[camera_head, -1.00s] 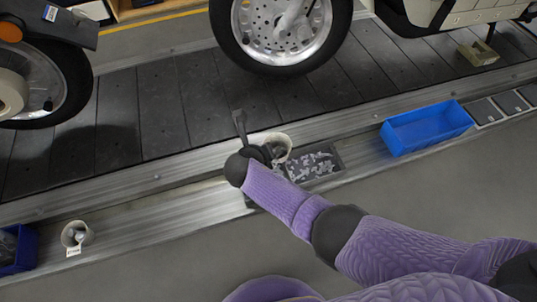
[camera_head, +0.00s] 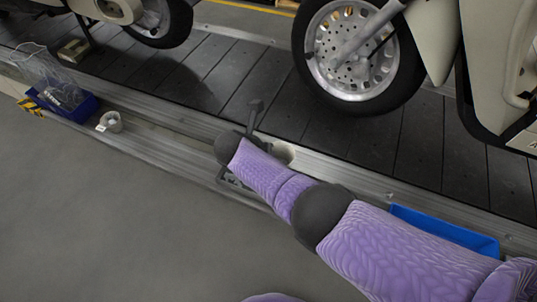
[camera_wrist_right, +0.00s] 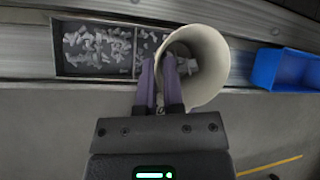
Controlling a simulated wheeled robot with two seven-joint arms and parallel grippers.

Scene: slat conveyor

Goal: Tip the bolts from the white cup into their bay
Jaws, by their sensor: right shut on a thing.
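A white cup (camera_wrist_right: 212,55) is held by my right gripper (camera_wrist_right: 160,68), whose two fingers close on its left wall. Its wide mouth faces the wrist camera, and some grey pieces show near the fingers. A bay tray (camera_wrist_right: 58,68) with a divider and many loose silver bolts (camera_wrist_right: 92,45) lies left of the cup, whose edge overlaps the tray's right end. In the head view the cup (camera_head: 284,153) is partly behind my right arm, which also covers most of the tray (camera_head: 232,184). My left gripper is out of view.
A blue bin (camera_head: 445,234) stands to the right, also in the wrist view (camera_wrist_right: 290,70). Another white cup (camera_head: 110,122) with a label and a blue bin (camera_head: 80,112) are on the ledge at left. Motorcycles stand on the slat conveyor (camera_head: 215,85) behind.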

